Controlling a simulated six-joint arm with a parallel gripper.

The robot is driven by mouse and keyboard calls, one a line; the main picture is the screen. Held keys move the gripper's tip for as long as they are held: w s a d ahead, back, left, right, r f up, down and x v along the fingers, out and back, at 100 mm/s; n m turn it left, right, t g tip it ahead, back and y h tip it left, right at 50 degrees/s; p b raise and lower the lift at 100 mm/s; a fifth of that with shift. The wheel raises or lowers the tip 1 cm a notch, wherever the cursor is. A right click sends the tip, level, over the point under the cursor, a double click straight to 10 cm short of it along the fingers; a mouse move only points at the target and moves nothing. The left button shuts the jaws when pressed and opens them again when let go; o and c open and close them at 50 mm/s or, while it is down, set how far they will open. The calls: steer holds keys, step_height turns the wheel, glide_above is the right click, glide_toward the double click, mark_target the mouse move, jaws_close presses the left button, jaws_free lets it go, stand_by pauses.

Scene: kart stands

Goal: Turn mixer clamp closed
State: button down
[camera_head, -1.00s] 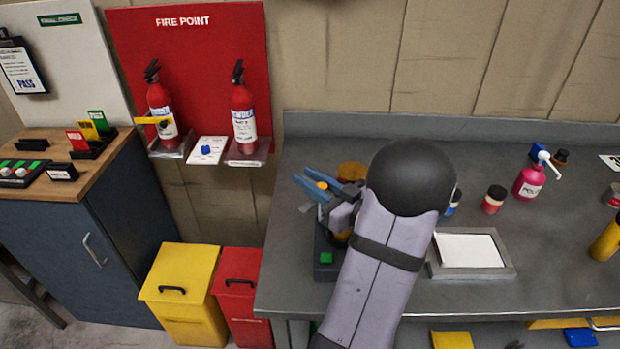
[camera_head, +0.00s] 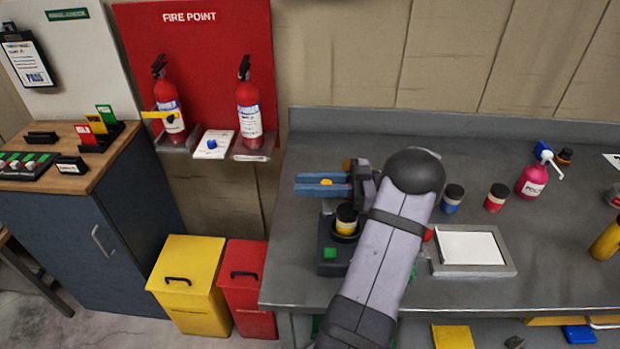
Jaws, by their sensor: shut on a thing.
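The mixer (camera_head: 325,243) is a dark base with a green button (camera_head: 330,253), at the left end of the grey bench. A jar with a yellow band and dark lid (camera_head: 346,217) stands upright in its round holder. My gripper (camera_head: 306,184) is above and behind the jar, its two blue fingers pointing left and nearly level. The fingers are shut on a small orange knob (camera_head: 326,183), which seems to be the clamp's handle. The rest of the clamp is hidden by the fingers and my wrist, so its angle cannot be told. An orange part (camera_head: 347,165) shows behind the gripper.
Blue-banded (camera_head: 452,198) and red-banded (camera_head: 496,197) jars, a framed white pad (camera_head: 470,248) and a pink pump bottle (camera_head: 532,180) stand to the right. Yellow (camera_head: 188,288) and red (camera_head: 246,290) bins stand on the floor left of the bench.

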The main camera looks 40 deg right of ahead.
steer(key=n+g+y+p, duration=0.1)
steer(key=n+g+p, duration=0.1)
steer(key=p, duration=0.1)
steer(key=shift+s+a+r+g+y+p, duration=0.2)
steer(key=shift+s+g+y+p, duration=0.1)
steer(key=shift+y, duration=0.1)
steer(key=shift+f, duration=0.1)
steer(key=c, duration=1.5)
jaws_free()
steer(key=shift+c, duration=0.2)
step_height(320, 180, up, 10)
steer(key=p, duration=1)
